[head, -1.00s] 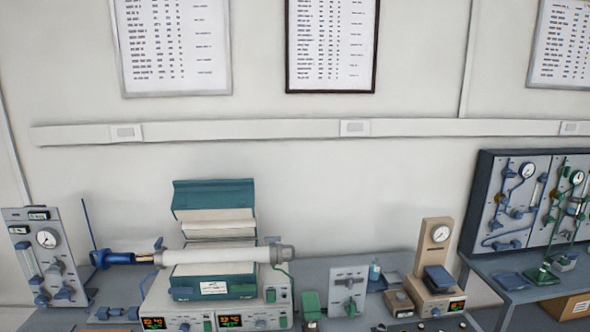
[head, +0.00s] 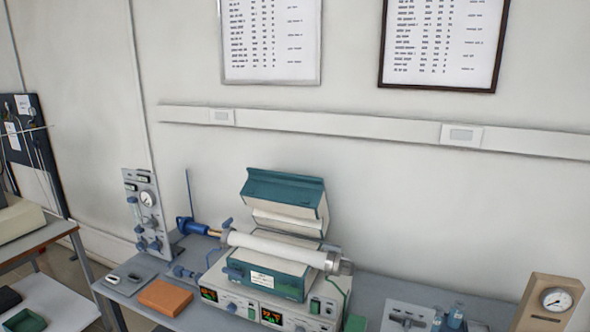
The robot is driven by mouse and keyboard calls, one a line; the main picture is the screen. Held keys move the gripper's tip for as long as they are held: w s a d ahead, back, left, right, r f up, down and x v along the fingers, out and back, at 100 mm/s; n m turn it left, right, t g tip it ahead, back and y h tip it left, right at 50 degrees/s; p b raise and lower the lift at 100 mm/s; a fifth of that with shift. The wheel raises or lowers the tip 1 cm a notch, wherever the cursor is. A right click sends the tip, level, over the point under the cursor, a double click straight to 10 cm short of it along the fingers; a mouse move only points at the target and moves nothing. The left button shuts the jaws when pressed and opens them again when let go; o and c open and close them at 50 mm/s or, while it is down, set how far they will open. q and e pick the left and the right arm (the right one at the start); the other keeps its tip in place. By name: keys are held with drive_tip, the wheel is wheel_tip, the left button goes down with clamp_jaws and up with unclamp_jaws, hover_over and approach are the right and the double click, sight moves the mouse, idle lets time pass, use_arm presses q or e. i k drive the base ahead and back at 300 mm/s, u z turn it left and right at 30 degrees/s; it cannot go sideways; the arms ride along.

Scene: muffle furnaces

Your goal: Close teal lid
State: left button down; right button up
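The teal lid (head: 285,190) belongs to a tube furnace on the bench in the head view. It stands raised and open, tilted back, with its pale inner lining showing. The furnace's teal lower body (head: 268,275) sits below it on a white control base (head: 262,305) with lit displays. A white tube (head: 275,246) lies across the furnace between the lid and the lower body. Neither of my grippers shows in the head view.
A blue fitting (head: 197,228) joins the tube's left end, and a grey end cap (head: 338,264) its right. A gauge panel (head: 147,212) stands left. An orange block (head: 164,297) lies at the front left. A tan gauge stand (head: 547,305) is at the right.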

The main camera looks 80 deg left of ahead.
sight(294, 204)
drive_tip(key=u, duration=0.7)
drive_tip(key=i, duration=0.75)
drive_tip(key=u, duration=0.85)
